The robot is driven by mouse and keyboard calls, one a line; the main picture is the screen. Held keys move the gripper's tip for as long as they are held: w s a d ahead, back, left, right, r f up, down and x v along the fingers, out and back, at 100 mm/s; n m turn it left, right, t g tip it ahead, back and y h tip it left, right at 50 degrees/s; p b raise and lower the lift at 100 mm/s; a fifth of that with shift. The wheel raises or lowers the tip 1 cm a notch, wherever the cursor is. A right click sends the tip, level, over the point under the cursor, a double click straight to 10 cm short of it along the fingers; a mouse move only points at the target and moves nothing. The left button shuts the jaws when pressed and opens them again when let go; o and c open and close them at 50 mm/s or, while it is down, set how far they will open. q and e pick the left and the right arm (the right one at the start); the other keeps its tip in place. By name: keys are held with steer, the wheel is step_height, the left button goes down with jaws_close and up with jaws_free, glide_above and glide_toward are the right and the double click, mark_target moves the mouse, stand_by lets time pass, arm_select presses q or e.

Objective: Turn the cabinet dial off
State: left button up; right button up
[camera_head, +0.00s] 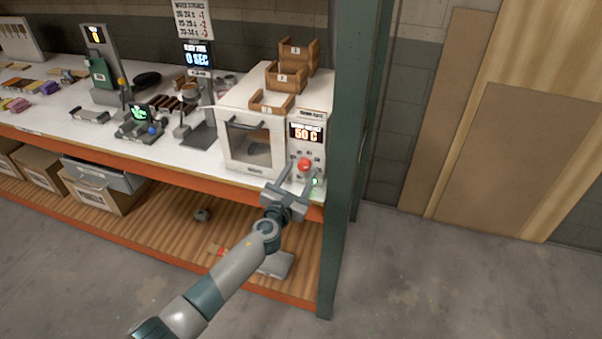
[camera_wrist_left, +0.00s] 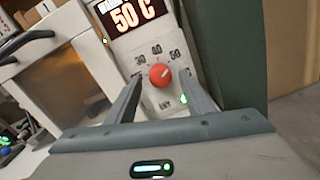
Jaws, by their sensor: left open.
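The white cabinet (camera_head: 252,141) stands at the right end of the bench, with a clear front door. Its control panel has a display (camera_head: 306,133) reading 50 C. Below it is the red round dial (camera_head: 305,165), with numbers around it. In the left wrist view the dial (camera_wrist_left: 160,75) sits between and beyond the two fingers, its pointer mark too small to read surely. My left gripper (camera_head: 300,178) is open in front of the panel, its fingers on either side of the dial; contact cannot be told. A green light (camera_wrist_left: 183,99) glows below right of the dial. My right gripper is not in view.
A green rack post (camera_head: 344,160) stands close to the right of the panel. Wooden trays (camera_head: 287,76) sit on top of the cabinet. A bench edge (camera_head: 150,172) runs below it. Several devices stand to the left; the floor in front is clear.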

arm_select(q)
steer(key=shift+w+d, duration=0.2)
steer(key=shift+w, duration=0.35)
steer(key=shift+c, duration=0.6)
steer(key=c, duration=0.9)
